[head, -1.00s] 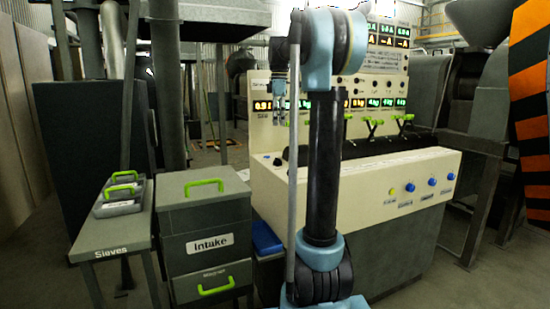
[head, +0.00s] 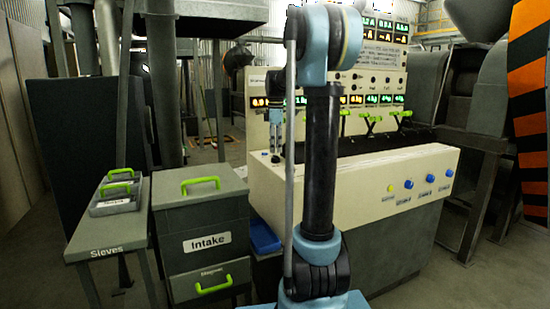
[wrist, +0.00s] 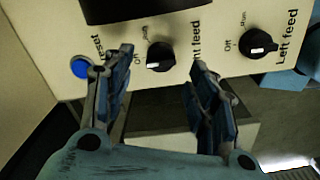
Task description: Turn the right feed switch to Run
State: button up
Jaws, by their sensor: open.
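In the wrist view, the right feed switch (wrist: 160,57) is a black round knob on the cream panel. Its white mark sits at its lower left, on the Off side. Its label is partly hidden by a finger. My gripper (wrist: 161,62) is open, with one finger on each side of this knob in the picture. I cannot tell whether either finger touches it. In the head view, my gripper (head: 275,142) hangs small beside the left end of the cream console (head: 345,185), partly behind my arm.
The left feed switch (wrist: 259,43) is close on the right, and a blue reset button (wrist: 80,67) is close on the left. The Intake cabinet (head: 205,275) and the Sieves table (head: 107,250) stand left of the console. Grey floor lies in front at the right.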

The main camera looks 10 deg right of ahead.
aim_at(276, 159)
jog(key=shift+f, duration=2.35)
jog(key=c, duration=1.1)
